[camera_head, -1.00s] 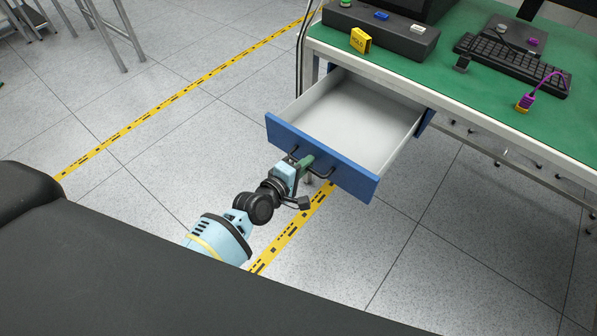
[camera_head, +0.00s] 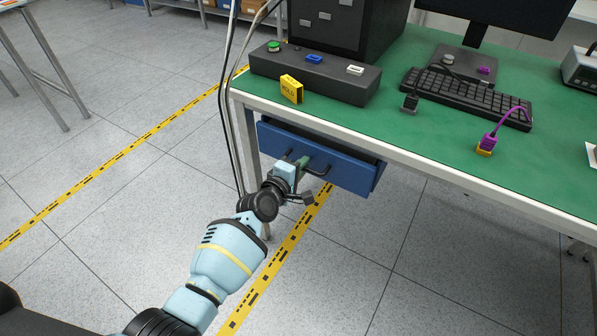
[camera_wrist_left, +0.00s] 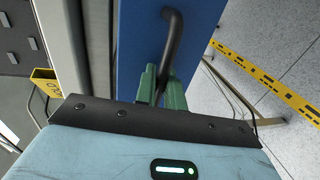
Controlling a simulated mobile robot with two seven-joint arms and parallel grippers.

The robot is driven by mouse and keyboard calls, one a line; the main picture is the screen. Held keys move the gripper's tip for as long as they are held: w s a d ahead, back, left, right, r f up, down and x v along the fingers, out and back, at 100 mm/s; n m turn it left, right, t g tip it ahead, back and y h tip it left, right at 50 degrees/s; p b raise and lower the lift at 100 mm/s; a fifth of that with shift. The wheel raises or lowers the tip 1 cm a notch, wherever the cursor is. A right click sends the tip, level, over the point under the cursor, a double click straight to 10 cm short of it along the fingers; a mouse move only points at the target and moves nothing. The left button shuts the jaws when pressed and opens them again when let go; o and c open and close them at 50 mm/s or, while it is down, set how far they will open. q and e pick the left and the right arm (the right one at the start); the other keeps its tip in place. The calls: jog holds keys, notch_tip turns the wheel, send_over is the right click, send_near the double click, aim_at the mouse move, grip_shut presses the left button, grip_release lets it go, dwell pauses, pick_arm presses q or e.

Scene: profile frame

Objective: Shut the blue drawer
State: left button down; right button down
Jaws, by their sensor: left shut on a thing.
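The blue drawer (camera_head: 345,169) sits under the near edge of the green-topped bench (camera_head: 330,128). Its front is close to the bench frame, with a dark gap showing above it, and its inside is not visible. My left gripper (camera_head: 303,163) is at the dark handle (camera_head: 324,168) on the drawer front. The left wrist view shows the green fingers (camera_wrist_left: 162,88) shut on the dark bar handle (camera_wrist_left: 175,38) against the blue front (camera_wrist_left: 140,45). My right gripper is not in view.
On the bench are a yellow block (camera_head: 291,89), a dark box with buttons (camera_head: 315,73), a keyboard (camera_head: 468,98) and a purple plug (camera_head: 489,143). Cables hang by the left bench leg (camera_head: 247,140). The floor in front is clear, with yellow marking tape (camera_head: 285,250).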

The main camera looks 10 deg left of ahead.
pick_arm(q)
jog(key=shift+w+d+f, duration=0.1)
jog(key=shift+w, duration=0.4)
jog(key=c, duration=1.8)
grip_release()
jog(key=shift+s, duration=0.15)
jog(key=shift+o, duration=1)
jog(key=shift+s+r, duration=0.2)
jog(key=shift+s, duration=0.25)
jog(key=p+v, duration=0.2)
jog(key=v, duration=0.5)
